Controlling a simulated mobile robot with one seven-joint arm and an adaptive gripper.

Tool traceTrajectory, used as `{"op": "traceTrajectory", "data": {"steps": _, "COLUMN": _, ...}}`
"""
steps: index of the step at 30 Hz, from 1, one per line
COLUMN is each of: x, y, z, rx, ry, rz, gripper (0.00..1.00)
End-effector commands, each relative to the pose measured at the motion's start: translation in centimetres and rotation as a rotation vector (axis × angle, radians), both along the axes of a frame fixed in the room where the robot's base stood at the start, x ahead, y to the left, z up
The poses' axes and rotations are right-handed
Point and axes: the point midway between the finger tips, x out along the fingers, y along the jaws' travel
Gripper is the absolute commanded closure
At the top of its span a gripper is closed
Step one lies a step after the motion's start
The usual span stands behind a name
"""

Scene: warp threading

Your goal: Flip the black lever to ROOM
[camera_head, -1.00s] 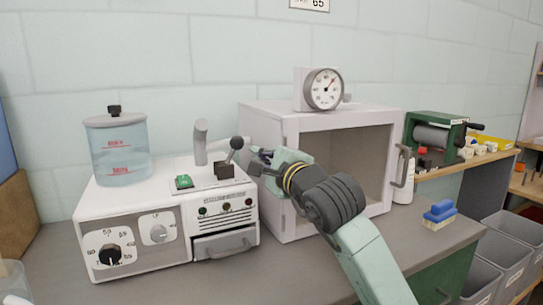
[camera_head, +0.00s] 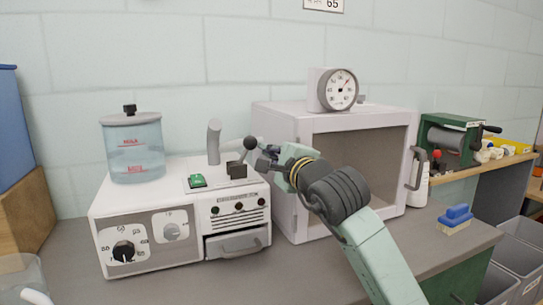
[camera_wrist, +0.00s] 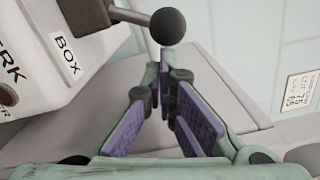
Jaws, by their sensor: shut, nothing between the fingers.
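The black lever is a black ball knob (camera_head: 250,143) on a thin rod, rising from a black block (camera_head: 237,170) on top of the white machine (camera_head: 105,220). In the head view the rod leans up and to the right. My gripper (camera_head: 266,158) is just right of and slightly below the knob, with its fingers shut and empty. In the wrist view the knob (camera_wrist: 168,26) is above and beyond the fingertips (camera_wrist: 166,72); whether they touch the rod is unclear. A label (camera_wrist: 65,53) there reads BOX; no ROOM label is legible.
A water tank (camera_head: 132,160) stands on the machine's left. A white cabinet (camera_head: 283,180) with a dial gauge (camera_head: 341,89) stands close behind my gripper.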

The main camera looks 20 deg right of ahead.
Motion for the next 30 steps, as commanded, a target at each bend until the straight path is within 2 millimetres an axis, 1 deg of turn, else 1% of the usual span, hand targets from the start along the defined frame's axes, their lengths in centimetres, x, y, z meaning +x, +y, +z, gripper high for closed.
{"op": "traceTrajectory", "data": {"steps": 14, "x": 0.0, "y": 0.5, "z": 0.5, "rx": -0.088, "ry": -0.004, "rz": 0.002, "gripper": 1.0}}
{"op": "traceTrajectory", "data": {"steps": 19, "x": -0.1, "y": 0.8, "z": 0.9, "rx": -0.146, "ry": -0.007, "rz": 0.001, "gripper": 1.0}}
{"op": "traceTrajectory", "data": {"steps": 23, "x": -0.1, "y": 1.2, "z": 1.2, "rx": -0.221, "ry": -0.01, "rz": 0.001, "gripper": 1.0}}
{"op": "traceTrajectory", "data": {"steps": 30, "x": -0.1, "y": 2.5, "z": 2.3, "rx": -0.431, "ry": -0.015, "rz": 0.0, "gripper": 1.0}}
